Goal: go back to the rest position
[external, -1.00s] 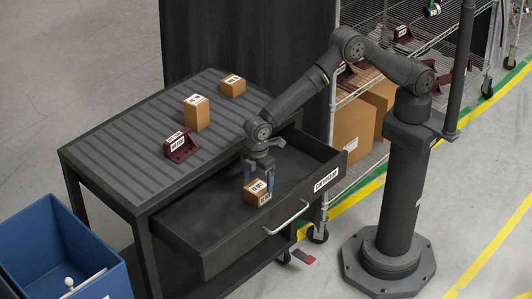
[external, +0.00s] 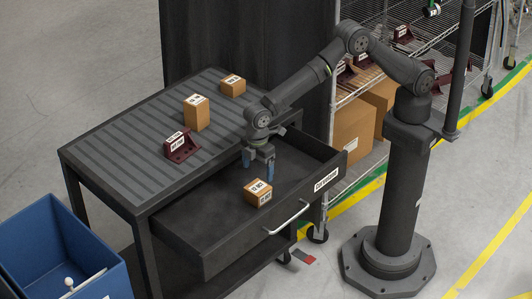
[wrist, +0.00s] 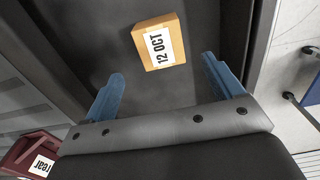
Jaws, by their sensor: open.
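My gripper (external: 258,168) is open and empty, with its blue fingers pointing down above the open drawer (external: 215,228). In the wrist view its two fingers (wrist: 162,88) are spread wide. A small orange-brown box (external: 258,193) with a white label lies in the drawer, apart from the fingers. It also shows in the wrist view beyond the fingertips, where its label reads "12 OCT" (wrist: 160,42).
On the ribbed cart top (external: 120,150) stand a dark red bracket (external: 181,147), a taller box (external: 196,113) and a small box (external: 232,86). A blue bin (external: 60,245) is at lower left. A wire shelf with cartons (external: 353,135) stands behind my arm.

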